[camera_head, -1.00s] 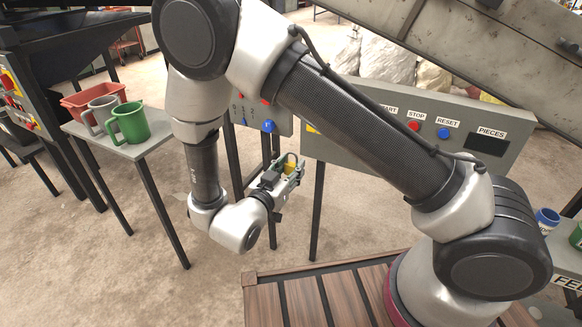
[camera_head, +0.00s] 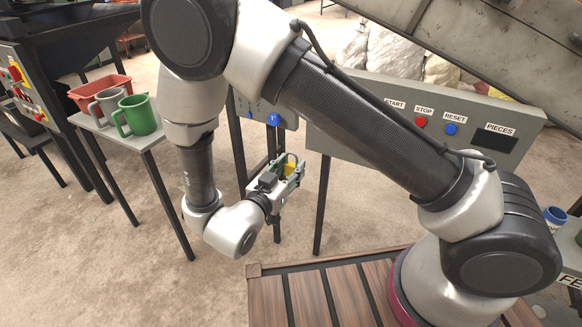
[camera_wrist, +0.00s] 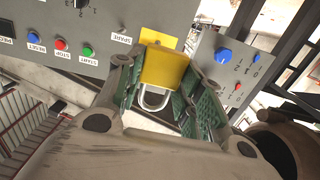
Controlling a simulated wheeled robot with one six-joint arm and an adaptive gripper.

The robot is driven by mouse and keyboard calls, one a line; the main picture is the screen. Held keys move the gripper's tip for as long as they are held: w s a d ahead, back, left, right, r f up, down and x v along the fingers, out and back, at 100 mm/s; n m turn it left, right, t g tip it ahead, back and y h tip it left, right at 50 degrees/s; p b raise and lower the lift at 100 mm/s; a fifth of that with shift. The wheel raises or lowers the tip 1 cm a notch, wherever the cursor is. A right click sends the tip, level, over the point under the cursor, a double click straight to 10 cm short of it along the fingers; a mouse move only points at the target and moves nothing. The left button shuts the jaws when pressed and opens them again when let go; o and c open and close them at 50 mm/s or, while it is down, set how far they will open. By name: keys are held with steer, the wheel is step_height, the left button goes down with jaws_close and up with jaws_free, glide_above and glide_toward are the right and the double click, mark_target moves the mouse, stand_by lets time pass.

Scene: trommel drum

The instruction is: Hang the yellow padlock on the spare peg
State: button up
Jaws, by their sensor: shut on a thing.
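The yellow padlock (camera_wrist: 163,68) is held between the fingers of my gripper (camera_wrist: 165,88) in the wrist view. Its yellow body points up in that picture and its silver shackle hangs toward my palm. In the head view my gripper (camera_head: 287,177) is shut on the padlock (camera_head: 290,169), in front of the panels. A yellow plate (camera_wrist: 158,38) sits by the SPARE label (camera_wrist: 122,38) on the grey panel, just beyond the padlock in the wrist view. I cannot make out the peg itself; the padlock may cover it. I cannot tell whether padlock and plate touch.
The control panel (camera_head: 440,125) has START, STOP and RESET buttons. A smaller panel with a blue knob (camera_head: 273,119) stands left of it, on dark posts. A side table (camera_head: 113,130) at left holds a green mug (camera_head: 136,115), a grey mug and a red bin.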

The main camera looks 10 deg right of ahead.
steer(key=shift+s+a, duration=0.1)
steer(key=shift+s, duration=0.05)
steer(key=shift+v, duration=2.9)
steer(key=shift+f, duration=0.15)
